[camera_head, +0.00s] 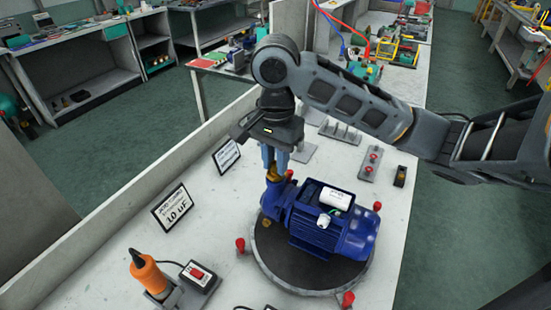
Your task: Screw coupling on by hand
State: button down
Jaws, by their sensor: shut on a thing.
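A blue pump (318,220) with a motor lies on a round dark turntable (303,278) on the bench. A brass coupling (273,172) stands at the pump's upper left port. My gripper (273,163) points down from above with its bluish fingers shut on the coupling. The coupling is partly hidden by the fingers, and I cannot tell how far it sits on the port's thread. A white capacitor (335,199) lies on top of the motor.
Red knobs (240,244) stand around the turntable. An orange-handled tool (148,272) in a holder and a red switch box (197,277) are at front left. Label signs (173,208) stand along the left wall. Fixtures with red knobs (370,166) are behind right.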

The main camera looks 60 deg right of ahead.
jog(key=m, duration=0.3)
jog(key=shift+m, duration=0.3)
jog(key=c, duration=1)
grip_release()
jog(key=shift+c, duration=0.2)
jog(key=n, duration=0.3)
jog(key=shift+n, duration=0.3)
jog(key=n, duration=0.3)
